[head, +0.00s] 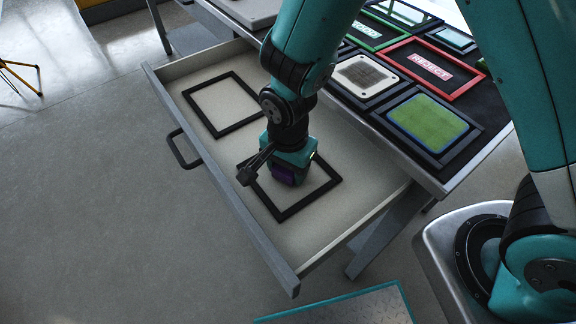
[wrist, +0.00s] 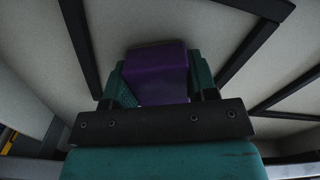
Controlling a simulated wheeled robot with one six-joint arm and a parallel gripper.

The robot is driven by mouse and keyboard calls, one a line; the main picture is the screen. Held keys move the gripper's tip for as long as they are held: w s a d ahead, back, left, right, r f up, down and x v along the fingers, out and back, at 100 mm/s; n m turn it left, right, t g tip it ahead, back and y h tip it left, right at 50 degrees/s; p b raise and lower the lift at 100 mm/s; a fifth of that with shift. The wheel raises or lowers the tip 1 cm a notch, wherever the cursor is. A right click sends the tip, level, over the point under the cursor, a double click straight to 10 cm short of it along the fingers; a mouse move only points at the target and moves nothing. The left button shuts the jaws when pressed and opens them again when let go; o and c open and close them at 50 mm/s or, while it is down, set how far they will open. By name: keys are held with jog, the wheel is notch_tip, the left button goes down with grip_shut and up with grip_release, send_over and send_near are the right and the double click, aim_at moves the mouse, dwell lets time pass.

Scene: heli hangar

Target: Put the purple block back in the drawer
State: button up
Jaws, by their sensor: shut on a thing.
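The purple block (head: 284,176) is between the fingers of my gripper (head: 287,173), low over the open drawer. In the wrist view the purple block (wrist: 156,72) fills the space between the two teal fingertips of my gripper (wrist: 160,80), which is shut on it. The drawer (head: 222,184) is pulled out, with a pale floor and two black rectangular frames. The block is over or within the nearer black frame (head: 330,187). I cannot tell whether the block touches the drawer floor.
The other black frame (head: 222,104) in the drawer is empty. On the table top are a green pad (head: 427,123), a red frame marked REJECT (head: 430,68) and a pale square tile (head: 366,76). Bare floor lies to the left.

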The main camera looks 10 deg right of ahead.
jog(key=o, duration=0.5)
jog(key=shift+f, duration=0.15)
jog(key=o, duration=0.4)
notch_tip(320, 180, up, 13)
jog(key=p, duration=0.2)
jog(key=s+d+r+n+y, duration=0.2)
jog(key=s+d+r+n, duration=0.1)
jog(key=s+r+n, duration=0.3)
jog(key=s+d+r+n+y, duration=0.2)
jog(key=s+r+n, duration=0.4)
jog(key=n, duration=0.4)
jog(key=shift+d+r, duration=0.55)
jog(key=shift+r, duration=0.05)
jog(key=shift+w, duration=0.1)
